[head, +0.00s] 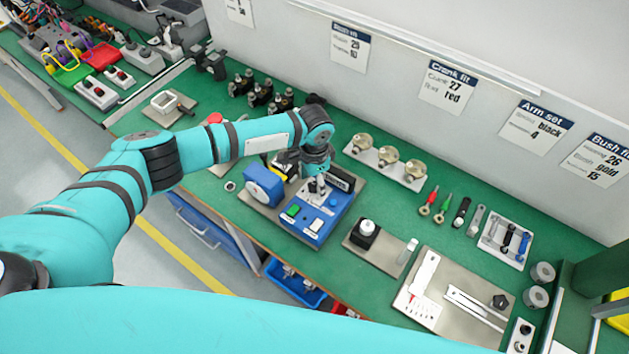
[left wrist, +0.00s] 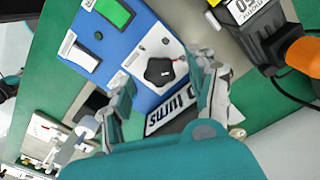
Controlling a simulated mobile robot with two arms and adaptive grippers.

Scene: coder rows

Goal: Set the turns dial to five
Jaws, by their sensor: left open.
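The blue machine panel (head: 318,217) stands on the green bench in the middle of the head view. In the left wrist view, a black lobed dial (left wrist: 160,71) sits on a white plate (left wrist: 150,60) on this blue panel (left wrist: 128,47). The dial's setting is too small to read. My left gripper (head: 318,186) is over the panel, pointing down. In the left wrist view its open fingers (left wrist: 165,78) straddle the dial area; contact cannot be told. A green button (left wrist: 113,11) and a white switch (left wrist: 79,51) are beside the dial. My right gripper is not in view.
A blue round part (head: 263,186) stands left of the panel. In the left wrist view, an orange part (left wrist: 303,56) and a black numbered unit (left wrist: 248,14) are close to the right finger.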

